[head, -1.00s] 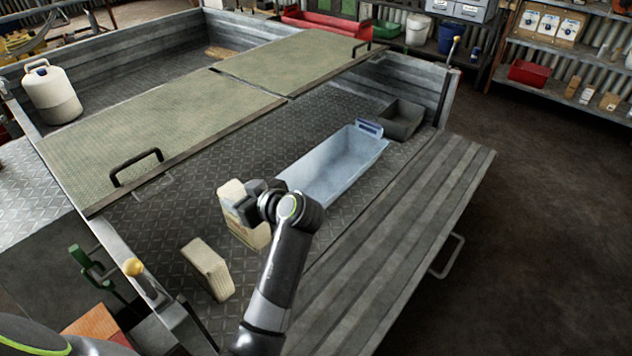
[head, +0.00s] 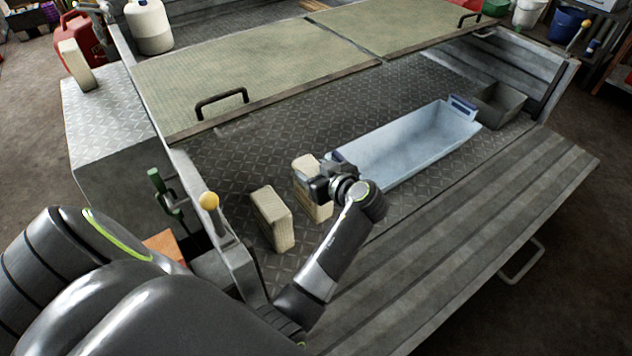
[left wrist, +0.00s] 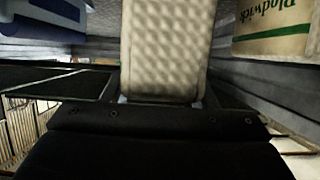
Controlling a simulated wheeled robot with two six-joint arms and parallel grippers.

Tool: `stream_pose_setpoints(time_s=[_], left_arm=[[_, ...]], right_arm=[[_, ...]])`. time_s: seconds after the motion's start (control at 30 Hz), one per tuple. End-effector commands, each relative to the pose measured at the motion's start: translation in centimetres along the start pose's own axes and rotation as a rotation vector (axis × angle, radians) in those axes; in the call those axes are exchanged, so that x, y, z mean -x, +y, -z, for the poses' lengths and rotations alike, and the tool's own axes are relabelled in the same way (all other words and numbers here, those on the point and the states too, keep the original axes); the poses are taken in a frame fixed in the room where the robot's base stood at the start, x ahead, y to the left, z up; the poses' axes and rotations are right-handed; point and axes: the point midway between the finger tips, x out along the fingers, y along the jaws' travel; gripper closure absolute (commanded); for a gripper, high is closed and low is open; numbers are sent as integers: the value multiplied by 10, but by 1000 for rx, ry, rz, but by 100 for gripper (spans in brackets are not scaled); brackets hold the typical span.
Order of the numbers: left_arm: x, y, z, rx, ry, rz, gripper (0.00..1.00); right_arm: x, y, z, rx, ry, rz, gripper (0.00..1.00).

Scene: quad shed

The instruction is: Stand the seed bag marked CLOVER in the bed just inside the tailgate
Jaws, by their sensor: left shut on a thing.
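My left gripper (head: 335,184) is shut on a pale seed bag (head: 307,174) above or on the truck bed (head: 225,155), just inside the lowered tailgate (head: 480,225). The bag looks upright; I cannot tell whether its base touches the floor. In the left wrist view its pale quilted side (left wrist: 165,45) fills the middle, and no mark is readable. A second pale bag (head: 271,217) stands to its left in the bed; what seems to be that bag shows upside-down green lettering in the left wrist view (left wrist: 275,35). I cannot read CLOVER anywhere. My right gripper is out of view.
A pale blue tray (head: 405,150) lies just right of the held bag, with a grey bin (head: 500,104) beyond. Another pale bag (head: 75,65) stands on the left side ledge. The tailgate top is clear.

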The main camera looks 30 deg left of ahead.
Motion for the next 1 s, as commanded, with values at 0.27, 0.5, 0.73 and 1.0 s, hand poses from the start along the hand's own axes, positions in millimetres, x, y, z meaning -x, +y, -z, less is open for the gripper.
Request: stream_pose_setpoints(time_s=[0.27, 0.5, 0.73, 1.0], left_arm=[[-13, 0, -30, -2, 2, 0, 100], [-14, 0, -32, 1, 3, -1, 100], [-14, 0, -35, -1, -1, 0, 34], [-14, 0, -34, -1, -1, 0, 26]], right_arm=[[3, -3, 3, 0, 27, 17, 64], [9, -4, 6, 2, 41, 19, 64], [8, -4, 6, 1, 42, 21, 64], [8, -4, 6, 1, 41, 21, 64]])
